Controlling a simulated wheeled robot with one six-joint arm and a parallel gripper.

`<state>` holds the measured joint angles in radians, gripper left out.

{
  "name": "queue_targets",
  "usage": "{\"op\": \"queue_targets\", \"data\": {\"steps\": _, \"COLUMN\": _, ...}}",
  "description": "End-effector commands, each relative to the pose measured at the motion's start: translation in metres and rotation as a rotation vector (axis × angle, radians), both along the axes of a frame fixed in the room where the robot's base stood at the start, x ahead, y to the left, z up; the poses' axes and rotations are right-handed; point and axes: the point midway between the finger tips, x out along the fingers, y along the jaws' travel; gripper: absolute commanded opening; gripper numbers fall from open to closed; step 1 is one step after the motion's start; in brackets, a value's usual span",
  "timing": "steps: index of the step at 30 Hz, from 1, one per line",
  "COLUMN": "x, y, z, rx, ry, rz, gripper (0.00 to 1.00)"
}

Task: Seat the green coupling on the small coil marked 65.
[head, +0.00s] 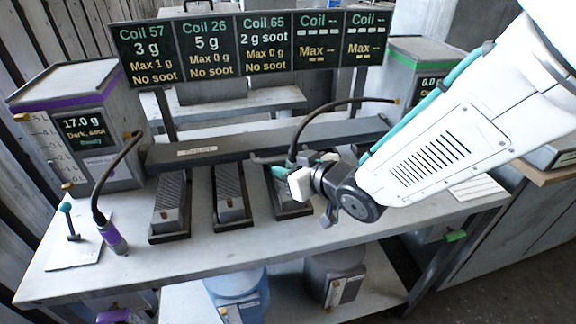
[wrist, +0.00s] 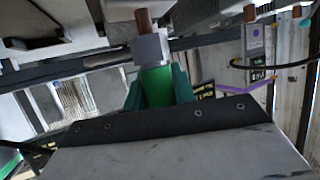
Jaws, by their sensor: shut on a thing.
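My gripper (head: 308,170) is over the right-hand of three dark coils in trays on the bench. This coil (head: 279,180) stands below the Coil 65 panel (head: 265,43); my gripper partly hides it, and its own mark is unreadable. In the wrist view, the teal fingers of my gripper (wrist: 158,88) are shut on the green coupling (wrist: 157,87). Just beyond the coupling is a grey block (wrist: 149,47) with a copper stub (wrist: 143,20). The coupling's far end meets the block in the picture; I cannot tell whether it is seated. A black hose (head: 330,108) rises from the grip.
A purple coupling (head: 112,238) stands on the bench at left, on a hose by a purple-banded tank (head: 80,115) reading 17.0 g. A green-banded tank (head: 418,60) is at back right. Two other coils (head: 172,205) (head: 230,192) stand left of my gripper. The bench front is clear.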

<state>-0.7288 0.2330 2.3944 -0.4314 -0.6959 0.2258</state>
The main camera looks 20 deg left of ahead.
Motion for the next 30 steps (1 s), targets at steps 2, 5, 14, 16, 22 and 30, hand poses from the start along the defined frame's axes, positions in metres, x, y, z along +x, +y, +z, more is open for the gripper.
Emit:
{"op": "queue_targets", "data": {"steps": 2, "x": 0.0, "y": 0.0, "z": -0.002, "rx": 0.0, "ry": 0.0, "rz": 0.0, "gripper": 0.0}}
{"op": "queue_targets", "data": {"steps": 5, "x": 0.0, "y": 0.0, "z": -0.005, "rx": -0.001, "ry": 0.001, "rz": 0.0, "gripper": 0.0}}
{"op": "queue_targets", "data": {"steps": 14, "x": 0.0, "y": 0.0, "z": -0.012, "rx": 0.0, "ry": -0.001, "rz": 0.0, "gripper": 0.0}}
{"op": "queue_targets", "data": {"steps": 16, "x": 0.0, "y": 0.0, "z": -0.014, "rx": 0.0, "ry": -0.001, "rz": 0.0, "gripper": 0.0}}
{"op": "queue_targets", "data": {"steps": 22, "x": 0.0, "y": 0.0, "z": -0.019, "rx": -0.001, "ry": 0.001, "rz": 0.0, "gripper": 0.0}}
{"op": "queue_targets", "data": {"steps": 30, "x": 0.0, "y": 0.0, "z": -0.018, "rx": -0.001, "ry": 0.0, "rz": 0.0, "gripper": 0.51}}
